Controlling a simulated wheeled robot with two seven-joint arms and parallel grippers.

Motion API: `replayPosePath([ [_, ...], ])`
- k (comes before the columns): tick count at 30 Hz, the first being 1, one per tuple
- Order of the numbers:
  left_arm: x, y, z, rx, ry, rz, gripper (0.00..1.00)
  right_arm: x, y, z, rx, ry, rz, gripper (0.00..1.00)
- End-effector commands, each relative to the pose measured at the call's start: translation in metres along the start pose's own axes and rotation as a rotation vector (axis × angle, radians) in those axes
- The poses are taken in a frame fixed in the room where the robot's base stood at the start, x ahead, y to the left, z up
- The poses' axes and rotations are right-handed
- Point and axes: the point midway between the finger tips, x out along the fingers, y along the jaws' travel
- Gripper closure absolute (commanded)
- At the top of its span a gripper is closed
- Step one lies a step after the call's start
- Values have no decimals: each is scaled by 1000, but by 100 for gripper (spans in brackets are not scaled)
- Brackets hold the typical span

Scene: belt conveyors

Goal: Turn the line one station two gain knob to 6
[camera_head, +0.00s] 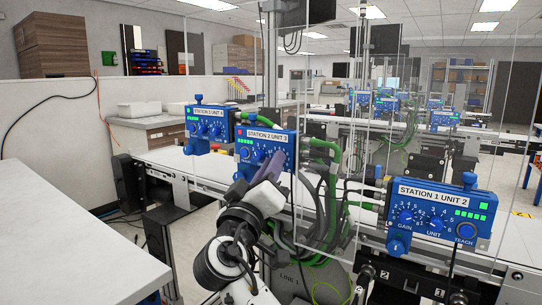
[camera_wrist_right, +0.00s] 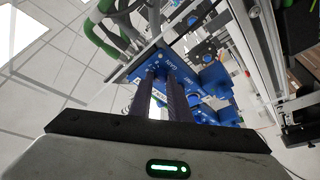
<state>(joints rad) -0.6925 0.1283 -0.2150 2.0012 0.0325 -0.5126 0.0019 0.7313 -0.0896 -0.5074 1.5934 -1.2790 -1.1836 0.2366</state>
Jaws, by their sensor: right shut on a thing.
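The blue STATION 2 UNIT 3 box (camera_head: 266,134) stands on the left conveyor in the head view, with a red light, green lights and dials on its face. My right gripper (camera_head: 257,168) is at its front and covers its lower part. In the right wrist view my two dark fingers (camera_wrist_right: 168,85) reach to one end of the blue panel (camera_wrist_right: 213,80), closed on what looks like the gain knob. The knob and its pointer are mostly hidden, so I cannot read its setting. My left gripper is not in view.
The STATION 3 UNIT 4 box (camera_head: 208,128) stands just left of the held one. Green cables (camera_head: 330,150) run close to the right of my gripper. A white table (camera_head: 60,235) fills the lower left.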

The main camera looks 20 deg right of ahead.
Motion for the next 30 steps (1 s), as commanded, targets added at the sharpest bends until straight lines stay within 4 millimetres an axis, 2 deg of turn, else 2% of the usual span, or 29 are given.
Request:
replayPosePath([
  [1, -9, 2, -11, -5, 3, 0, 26, 1, 4, -5, -39, -3, -22, 100],
  [8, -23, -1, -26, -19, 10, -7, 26, 1, 6, -5, -211, -10, -92, 100],
  [19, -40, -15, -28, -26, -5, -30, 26, 0, 4, -4, -376, -15, -160, 100],
  [30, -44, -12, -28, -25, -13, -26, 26, 0, 3, -2, -409, -15, -173, 100],
])
